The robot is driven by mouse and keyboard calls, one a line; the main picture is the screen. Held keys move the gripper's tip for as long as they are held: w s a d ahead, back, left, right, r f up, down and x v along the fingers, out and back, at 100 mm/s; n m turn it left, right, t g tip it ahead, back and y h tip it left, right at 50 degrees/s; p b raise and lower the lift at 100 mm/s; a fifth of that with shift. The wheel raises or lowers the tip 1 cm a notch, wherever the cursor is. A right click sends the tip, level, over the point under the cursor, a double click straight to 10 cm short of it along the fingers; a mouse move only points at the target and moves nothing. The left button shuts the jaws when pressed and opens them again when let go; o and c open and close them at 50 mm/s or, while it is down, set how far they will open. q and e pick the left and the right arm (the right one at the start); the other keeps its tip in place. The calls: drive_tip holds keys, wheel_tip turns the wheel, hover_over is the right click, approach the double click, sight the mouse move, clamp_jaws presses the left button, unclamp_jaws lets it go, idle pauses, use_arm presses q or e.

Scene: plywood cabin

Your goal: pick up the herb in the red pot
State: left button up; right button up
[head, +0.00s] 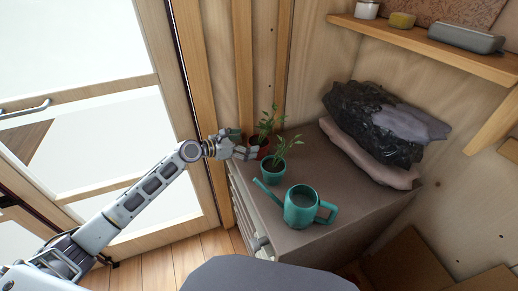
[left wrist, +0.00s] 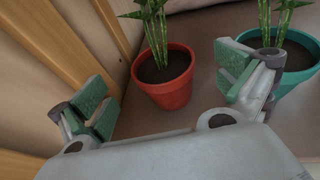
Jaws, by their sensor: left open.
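The herb in the red pot (left wrist: 163,92) stands upright in the left wrist view, its green stems rising from dark soil. In the head view the red pot (head: 263,151) shows on the cabinet top near the wall, partly hidden by my gripper. My left gripper (head: 244,146) is open beside it, from the left. In the left wrist view its green-padded fingers are spread wide, one on each side of the pot, with the pot a little ahead of them. I cannot tell whether either finger touches it. My right gripper is not in view.
A second herb in a teal pot (head: 272,170) stands close beside the red one, right behind the right finger in the left wrist view. A teal watering can (head: 300,209) stands nearer the cabinet's front. Bags (head: 375,125) lie at the right. The wooden wall is close on the left.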

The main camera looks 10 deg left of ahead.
sight(256, 142)
use_arm(q)
drive_tip(key=shift+w+d+f, duration=0.1)
drive_tip(key=shift+w+d, duration=0.15)
drive_tip(key=shift+w, duration=0.05)
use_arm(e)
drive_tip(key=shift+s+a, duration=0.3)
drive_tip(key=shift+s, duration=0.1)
use_arm(q)
drive_tip(key=shift+w+d+f, duration=0.1)
drive_tip(key=shift+d, duration=0.05)
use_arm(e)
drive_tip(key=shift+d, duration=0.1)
use_arm(q)
drive_tip(key=shift+w+d+f, duration=0.1)
drive_tip(key=shift+d, duration=0.05)
drive_tip(key=shift+w+d+f, duration=0.1)
drive_tip(key=shift+w+d, duration=0.1)
drive_tip(key=shift+b+x, duration=0.5)
drive_tip(key=shift+x, duration=1.4)
drive_tip(key=shift+f, duration=0.1)
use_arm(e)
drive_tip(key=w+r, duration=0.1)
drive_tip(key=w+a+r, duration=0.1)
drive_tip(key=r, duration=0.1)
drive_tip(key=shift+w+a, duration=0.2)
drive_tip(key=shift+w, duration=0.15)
